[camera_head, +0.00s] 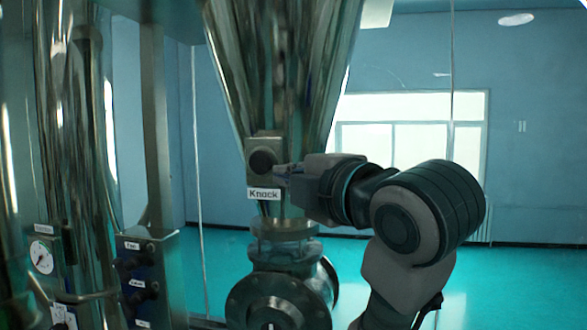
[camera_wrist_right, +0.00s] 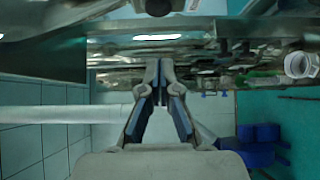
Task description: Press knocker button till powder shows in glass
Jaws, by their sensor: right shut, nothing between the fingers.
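The knocker button (camera_head: 262,162) is a dark round knob on a small metal box, with a "Knock" label (camera_head: 263,194) below it, on the front of the steel hopper cone. My right gripper (camera_head: 282,174) comes in from the right, its tips just beside the button at lower right. I cannot tell whether they touch it. In the right wrist view the right gripper (camera_wrist_right: 158,70) has its fingertips together, empty, and a dark round knob (camera_wrist_right: 158,6) shows at the top edge. A glass section (camera_head: 286,229) sits under the cone; no powder can be made out in it. My left gripper is out of view.
A round metal flanged valve (camera_head: 280,300) sits below the glass section. Steel columns, a gauge (camera_head: 41,257) and a panel with several dark knobs (camera_head: 137,275) stand at the left. The turquoise floor at the right is open.

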